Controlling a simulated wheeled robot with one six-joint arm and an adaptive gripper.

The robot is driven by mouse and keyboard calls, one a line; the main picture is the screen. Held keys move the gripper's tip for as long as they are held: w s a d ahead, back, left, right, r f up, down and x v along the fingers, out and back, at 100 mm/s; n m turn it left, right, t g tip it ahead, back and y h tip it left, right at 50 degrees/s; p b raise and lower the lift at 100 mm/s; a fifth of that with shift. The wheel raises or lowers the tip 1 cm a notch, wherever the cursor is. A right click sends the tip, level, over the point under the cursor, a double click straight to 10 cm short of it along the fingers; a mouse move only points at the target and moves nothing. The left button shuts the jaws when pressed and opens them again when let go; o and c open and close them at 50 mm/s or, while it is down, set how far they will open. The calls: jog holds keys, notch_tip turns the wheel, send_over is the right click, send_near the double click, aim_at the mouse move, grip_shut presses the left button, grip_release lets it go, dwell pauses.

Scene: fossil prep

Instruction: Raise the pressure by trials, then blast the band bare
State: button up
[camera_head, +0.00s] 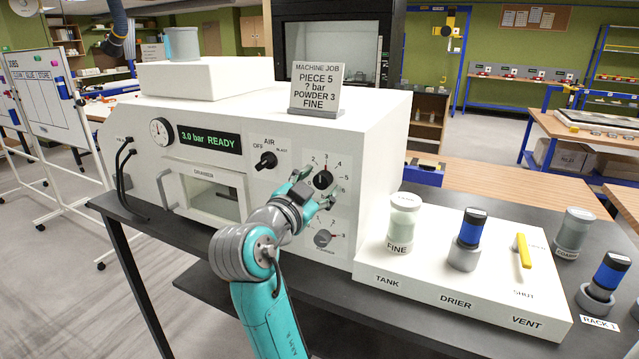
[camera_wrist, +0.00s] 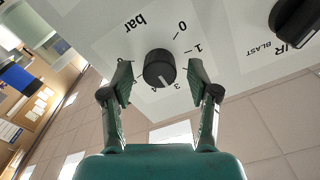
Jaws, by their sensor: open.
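The white blasting machine (camera_head: 385,140) has a green display (camera_head: 210,139) reading "3.0 bar READY". My gripper (camera_head: 316,191) is open at the black pressure knob (camera_head: 323,179). In the wrist view the gripper (camera_wrist: 160,82) has one finger on each side of the knob (camera_wrist: 158,66), with gaps showing; the knob's white mark points near 3. The black AIR knob (camera_head: 265,161), marked OFF and BLAST, is left of it; I cannot tell its setting surely. The chamber (camera_head: 210,196) has a small window; the piece inside cannot be made out. A card (camera_head: 317,85) reads "PIECE 5, ? bar, POWDER 3, FINE".
A grey dial (camera_head: 323,239) sits below my gripper. On the white block (camera_head: 420,283) stand a FINE jar (camera_head: 403,221), a blue drier cartridge (camera_head: 469,238) and a yellow lever (camera_head: 523,250). A COARSE jar (camera_head: 573,232) and a spare blue cartridge (camera_head: 606,280) are at right.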

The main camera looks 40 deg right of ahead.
jog(key=v, duration=1.1)
jog(key=shift+a, duration=0.15)
dwell(0.9)
grip_shut()
dwell(1.2)
